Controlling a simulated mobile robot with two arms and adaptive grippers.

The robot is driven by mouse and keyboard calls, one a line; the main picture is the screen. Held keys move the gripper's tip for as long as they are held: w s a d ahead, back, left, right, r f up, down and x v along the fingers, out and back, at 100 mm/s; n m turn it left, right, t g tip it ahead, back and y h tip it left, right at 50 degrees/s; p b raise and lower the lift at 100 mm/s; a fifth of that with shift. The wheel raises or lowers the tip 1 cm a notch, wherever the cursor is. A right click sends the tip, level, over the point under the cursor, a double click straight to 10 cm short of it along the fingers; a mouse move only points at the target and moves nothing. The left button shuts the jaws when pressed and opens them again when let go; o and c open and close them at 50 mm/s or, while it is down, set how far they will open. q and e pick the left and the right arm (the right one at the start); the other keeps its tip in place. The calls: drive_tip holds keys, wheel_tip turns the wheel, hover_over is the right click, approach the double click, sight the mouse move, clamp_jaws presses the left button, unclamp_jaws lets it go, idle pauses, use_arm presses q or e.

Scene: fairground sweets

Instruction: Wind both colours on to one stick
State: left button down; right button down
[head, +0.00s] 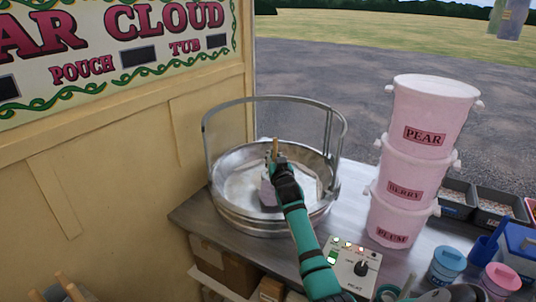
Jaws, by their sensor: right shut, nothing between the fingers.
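A round metal floss bowl (225,208) with a raised metal guard rail (270,99) stands on the counter. My right gripper (275,162) reaches over the bowl from below and is shut and empty. A short tan stick (275,147) shows just at the gripper's tip; its lower part is hidden. A pale pinkish-grey piece (266,192) shows in the middle of the bowl, partly behind my arm. No coloured floss can be made out. More wooden sticks (68,286) stand at the bottom left. My left gripper is not in view.
A control box (345,272) with a heat knob sits before the bowl. Pink tubs marked PEAR (433,107), BERRY (398,191) and PLUM (386,236) are stacked to the right. Small jars (447,265) and dark trays (497,200) crowd the right side. A yellow wall (110,190) borders the left.

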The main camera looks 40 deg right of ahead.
drive_tip(key=s+d+b, duration=0.2)
drive_tip(key=s+d, duration=0.1)
drive_tip(key=d, duration=0.6)
drive_tip(key=w+a+b, duration=0.3)
drive_tip(key=w+a, duration=0.4)
drive_tip(key=a, duration=0.5)
drive_tip(key=w+b, duration=0.9)
drive_tip(key=shift+a+b, duration=0.4)
drive_tip(key=shift+a, duration=0.05)
